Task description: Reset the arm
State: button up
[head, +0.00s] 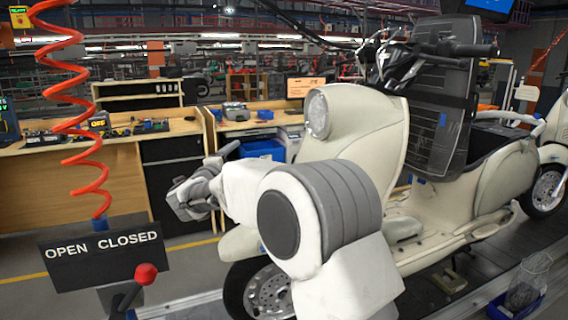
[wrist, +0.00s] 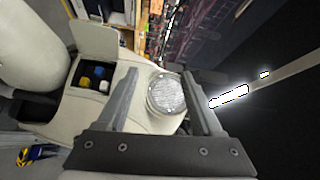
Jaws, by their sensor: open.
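My arm (head: 320,205), white and grey, reaches across the middle of the head view, in front of a cream scooter (head: 353,120). My gripper (wrist: 160,73) shows in the wrist view with its two grey fingers spread apart. They hold nothing. The scooter's round headlight (wrist: 166,94) shows between the fingers, apart from them as far as I can tell. In the head view the headlight (head: 318,114) is right of my wrist, and the fingers are hard to make out.
A lever with a red knob (head: 146,274) stands by an OPEN CLOSED sign (head: 103,253) at the lower left, under a red coiled hose (head: 75,85). Workbenches (head: 95,150) stand behind. An open compartment (wrist: 75,72) holds small coloured items.

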jog(key=s+d+r+n+y+p, duration=0.1)
jog(key=s+d+r+n+y, duration=0.15)
jog(key=r+n+y, duration=0.45)
jog(key=s+d+r+n+g+y+p, duration=0.1)
jog(key=s+d+n, duration=0.2)
jog(key=s, duration=0.2)
jog(key=s+d+r+n+g+y, duration=0.1)
jog(key=s+d+r+n+g, duration=0.15)
jog(key=s, duration=0.25)
jog(key=s+d+f+n+g+h+p, duration=0.1)
jog(key=s+d+f, duration=0.4)
jog(key=s, duration=0.5)
jog(key=s+d+f+n+g+h, duration=0.2)
jog(key=s+d+f+n+g, duration=0.1)
jog(key=s+d, duration=0.4)
jog(key=s+d+f+n+g+h+p, duration=0.1)
jog(key=s+d+f+n+g, duration=0.2)
jog(key=s, duration=1.1)
jog(key=d+f+g, duration=0.1)
jog(key=d+f, duration=0.2)
jog(key=f, duration=0.1)
jog(key=shift+d+f+p, duration=0.15)
jog(key=shift+p, duration=0.15)
jog(key=shift+s+d+f+g+h, duration=0.15)
jog(key=shift+s+g+h, duration=0.1)
jog(key=shift+s+h, duration=0.1)
jog(key=shift+c, duration=1.4)
jog(key=shift+a, duration=0.25)
